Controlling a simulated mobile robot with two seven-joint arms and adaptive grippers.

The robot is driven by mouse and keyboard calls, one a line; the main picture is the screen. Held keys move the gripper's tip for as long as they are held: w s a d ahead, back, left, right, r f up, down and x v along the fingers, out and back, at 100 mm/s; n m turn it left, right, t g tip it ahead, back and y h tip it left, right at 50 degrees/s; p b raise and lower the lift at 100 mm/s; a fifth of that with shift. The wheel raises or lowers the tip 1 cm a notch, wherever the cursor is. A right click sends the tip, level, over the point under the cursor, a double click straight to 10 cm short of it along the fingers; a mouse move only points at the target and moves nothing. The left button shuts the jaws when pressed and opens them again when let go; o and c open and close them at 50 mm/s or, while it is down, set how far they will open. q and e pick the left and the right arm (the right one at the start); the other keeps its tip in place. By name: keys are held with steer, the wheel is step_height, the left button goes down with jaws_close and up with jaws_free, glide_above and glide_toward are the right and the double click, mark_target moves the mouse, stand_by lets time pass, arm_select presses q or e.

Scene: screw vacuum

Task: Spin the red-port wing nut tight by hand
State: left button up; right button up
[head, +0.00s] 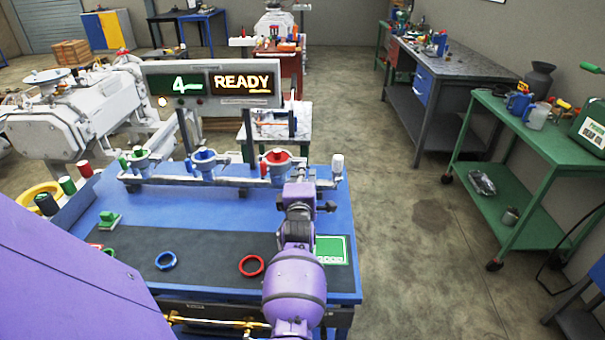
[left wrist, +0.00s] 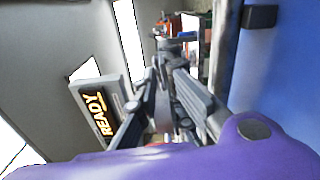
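The red port with its red wing nut (head: 277,157) is on the pipe rail at the back of the blue workbench, right of the blue port (head: 204,158) and green port (head: 140,160). My left gripper (head: 299,182) is in front and slightly right of the red port, pointing away from me. I cannot tell whether it touches the nut. Its fingers also show in the left wrist view (left wrist: 163,78); a grey part lies between them, and their closure is unclear. My right gripper is not in view.
A lit sign (head: 211,83) reading READY stands behind the ports. A white-topped fitting (head: 337,163) stands at the rail's right end.

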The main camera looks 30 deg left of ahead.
arm_select(q)
jaws_close()
steer(key=m, duration=2.4)
steer(key=shift+f+m, duration=0.15)
steer(key=shift+m, duration=0.25)
stand_by(0.4)
steer(key=o, duration=0.6)
jaws_free()
steer(key=shift+c, duration=0.2)
